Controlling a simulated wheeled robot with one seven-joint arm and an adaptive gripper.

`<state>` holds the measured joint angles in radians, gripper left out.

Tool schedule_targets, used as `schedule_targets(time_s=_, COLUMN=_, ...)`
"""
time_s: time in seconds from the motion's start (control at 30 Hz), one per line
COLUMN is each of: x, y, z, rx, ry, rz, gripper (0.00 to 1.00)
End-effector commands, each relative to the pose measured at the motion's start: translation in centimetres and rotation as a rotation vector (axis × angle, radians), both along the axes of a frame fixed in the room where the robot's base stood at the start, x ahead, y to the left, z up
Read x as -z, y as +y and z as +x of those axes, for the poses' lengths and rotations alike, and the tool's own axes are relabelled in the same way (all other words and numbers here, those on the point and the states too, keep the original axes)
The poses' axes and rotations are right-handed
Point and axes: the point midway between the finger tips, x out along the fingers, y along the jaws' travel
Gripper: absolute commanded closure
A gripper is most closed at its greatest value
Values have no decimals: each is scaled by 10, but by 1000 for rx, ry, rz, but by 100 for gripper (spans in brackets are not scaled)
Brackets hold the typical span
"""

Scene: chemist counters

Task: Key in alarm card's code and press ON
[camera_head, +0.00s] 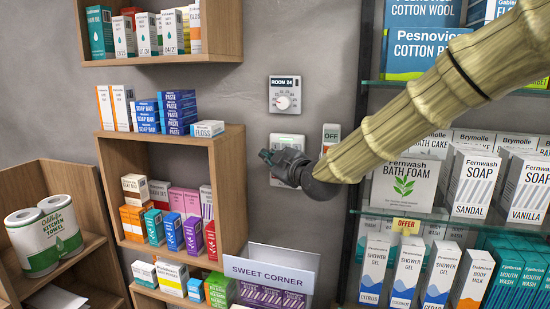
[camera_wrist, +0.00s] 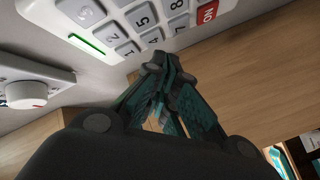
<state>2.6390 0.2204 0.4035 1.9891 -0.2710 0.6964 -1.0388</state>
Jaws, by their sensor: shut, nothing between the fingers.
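A white alarm keypad (camera_head: 288,140) is on the grey wall in the head view, largely hidden behind my gripper (camera_head: 268,156). My gripper (camera_wrist: 157,64) is shut and empty. The ON key is not visible, and I can identify no alarm card.
A ROOM 24 dial (camera_head: 285,95) is above the keypad, and an OFF switch (camera_head: 331,136) is to its right. A wooden shelf (camera_head: 232,190) with boxes stands left, glass shelves (camera_head: 430,213) with boxes right. A SWEET CORNER box (camera_head: 270,272) is below.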

Motion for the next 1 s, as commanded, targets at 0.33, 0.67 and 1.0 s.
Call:
schedule_targets(time_s=0.33, x=0, y=0, z=0, rx=0, ry=0, rz=0, gripper=100)
schedule_targets(time_s=0.67, x=0, y=0, z=0, rx=0, ry=0, rz=0, gripper=100)
schedule_targets(time_s=1.0, x=1, y=-2, z=7, rx=0, ry=0, rz=-1, gripper=100)
